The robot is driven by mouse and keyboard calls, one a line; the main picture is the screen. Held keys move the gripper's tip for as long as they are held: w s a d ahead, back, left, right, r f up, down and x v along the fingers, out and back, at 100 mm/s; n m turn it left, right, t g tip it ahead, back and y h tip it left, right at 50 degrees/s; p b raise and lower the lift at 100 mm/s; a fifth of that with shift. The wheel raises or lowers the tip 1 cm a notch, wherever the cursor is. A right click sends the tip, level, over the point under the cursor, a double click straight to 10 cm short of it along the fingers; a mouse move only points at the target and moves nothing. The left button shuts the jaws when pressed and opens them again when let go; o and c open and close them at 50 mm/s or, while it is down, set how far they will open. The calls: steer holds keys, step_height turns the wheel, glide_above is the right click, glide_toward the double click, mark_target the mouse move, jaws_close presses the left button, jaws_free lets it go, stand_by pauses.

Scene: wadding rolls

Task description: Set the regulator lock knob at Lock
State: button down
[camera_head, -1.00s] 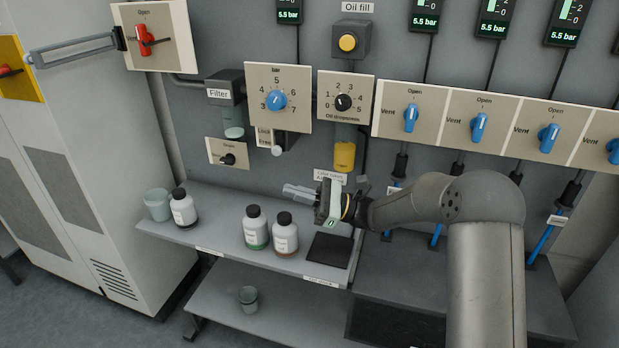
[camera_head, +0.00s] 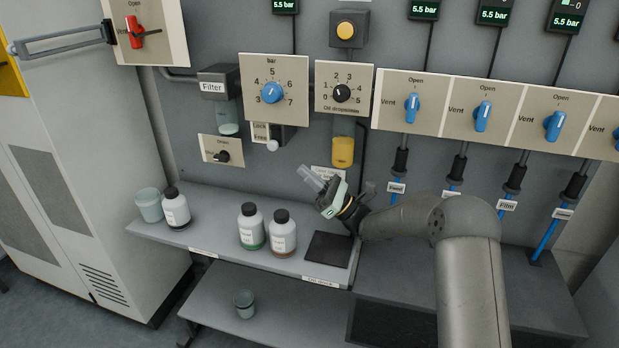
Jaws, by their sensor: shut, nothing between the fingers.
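The regulator lock knob is a small pale knob (camera_head: 272,146) below the regulator panel (camera_head: 291,104), beside a small label plate (camera_head: 259,131) that reads Lock above and Free below. The knob sits low, near the Free end of the plate. The blue regulator knob (camera_head: 272,93) is on the panel above it. My gripper (camera_head: 308,176) is shut and empty, to the right of and below the lock knob, pointing up and left. It is apart from the knob.
The oil dropwise panel (camera_head: 345,87) and a yellow oil bowl (camera_head: 343,152) are just right of the lock knob. The filter (camera_head: 219,86) is to its left. Bottles (camera_head: 252,228) and a cup (camera_head: 149,205) stand on the shelf below. Blue vent knobs (camera_head: 412,107) line the right.

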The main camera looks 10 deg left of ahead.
mark_target(273, 145)
steer(key=x, duration=0.6)
steer(key=shift+a+r+b, duration=0.2)
steer(key=shift+a+b, duration=0.15)
steer(key=shift+b, duration=0.05)
steer(key=shift+r+p, duration=1.3)
steer(key=shift+r, duration=0.7)
